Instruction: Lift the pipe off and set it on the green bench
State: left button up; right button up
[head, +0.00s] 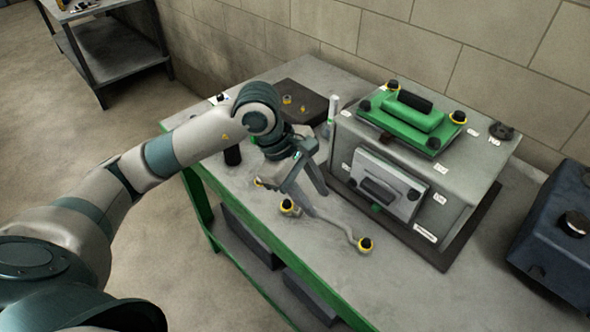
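The pipe (334,223) is a thin grey bent tube lying on the grey top of the green-framed bench (290,255), in front of the grey engine block (455,185). One yellow-and-black end fitting (365,244) is at its right end, and similar ones show near its left end. My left gripper (304,190) is over the pipe's left part, pointing down, with its fingers apart. The fingers hide some of the pipe, and I cannot tell whether they touch it. My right gripper is out of view.
The engine block carries a green cover (409,118) on top and a grey plate (384,186) on its front. A dark tray (298,98) with small yellow parts lies at the back. A dark blue box (555,235) stands at right. The bench's front right is clear.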

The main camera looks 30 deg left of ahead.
pick_arm(q)
jog(key=b+v, duration=0.2)
jog(key=v, duration=0.7)
jog(key=shift+r, duration=0.2)
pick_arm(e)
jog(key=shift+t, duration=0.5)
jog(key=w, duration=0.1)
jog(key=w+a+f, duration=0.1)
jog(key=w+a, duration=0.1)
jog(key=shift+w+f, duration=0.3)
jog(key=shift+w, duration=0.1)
pick_arm(q)
jog(key=shift+a, duration=0.15)
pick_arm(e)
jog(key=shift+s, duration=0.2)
